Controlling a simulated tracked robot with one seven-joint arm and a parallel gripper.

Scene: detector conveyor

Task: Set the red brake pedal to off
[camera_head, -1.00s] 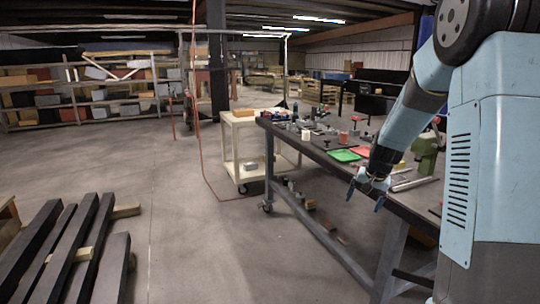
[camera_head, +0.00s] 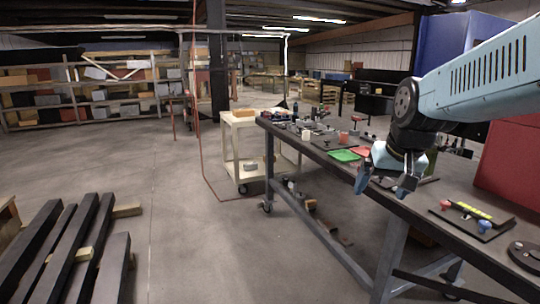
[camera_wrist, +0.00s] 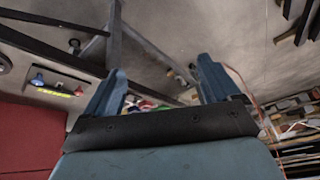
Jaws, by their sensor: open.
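The red brake pedal (camera_head: 445,204) is a small red piece on a dark board (camera_head: 467,223) at the right of the workbench. A blue piece (camera_head: 484,227) and a yellow strip (camera_head: 472,210) are on the same board. In the wrist view the red pedal (camera_wrist: 78,91) is small at the left, near the blue piece (camera_wrist: 38,80). I cannot tell which setting the pedal is in. My gripper (camera_head: 383,186) is open and empty, by the bench's front edge, left of the board and apart from it. Its two blue fingers also show in the wrist view (camera_wrist: 162,66).
The long workbench (camera_head: 425,212) carries a green tray (camera_head: 345,155), a red tray (camera_head: 361,152) and small parts. A large red block (camera_head: 510,165) stands behind the board. A round dark part (camera_head: 526,255) lies at right.

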